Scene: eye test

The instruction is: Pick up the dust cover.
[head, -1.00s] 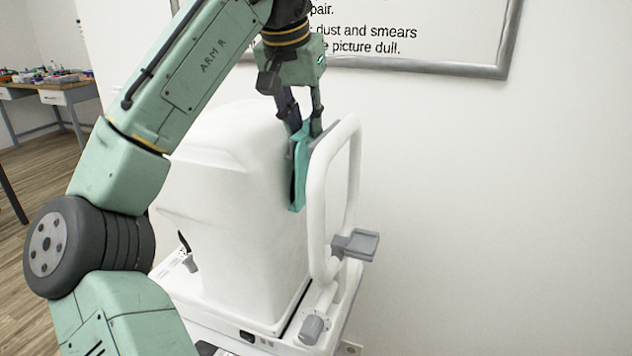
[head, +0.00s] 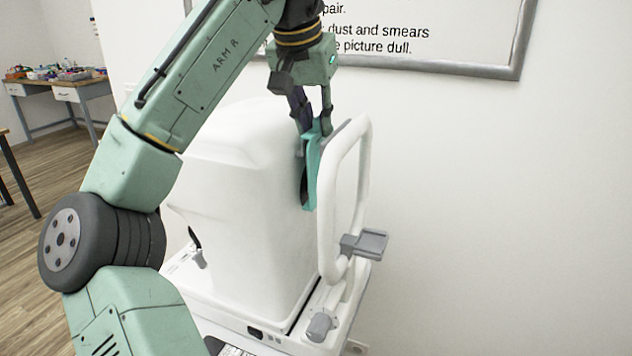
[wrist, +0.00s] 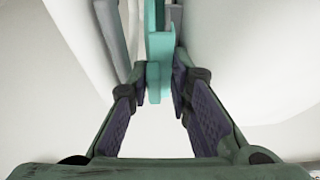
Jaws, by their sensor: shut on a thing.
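The dust cover (head: 312,178) appears to be the teal, narrow upright piece at the front of the white machine, between its housing (head: 245,220) and the white looped frame (head: 328,210). It also shows in the wrist view as a teal strip (wrist: 160,46) between the fingers. My gripper (head: 315,130) points down and is shut on the upper end of this teal piece. In the wrist view, my gripper (wrist: 160,85) has one finger on each side of it. I cannot tell whether the piece touches the housing.
A grey bracket (head: 366,243) juts right from the looped frame, close below the cover. A framed sign (head: 440,65) hangs on the wall behind. A table with small items (head: 55,82) stands far left. The space right of the machine is clear.

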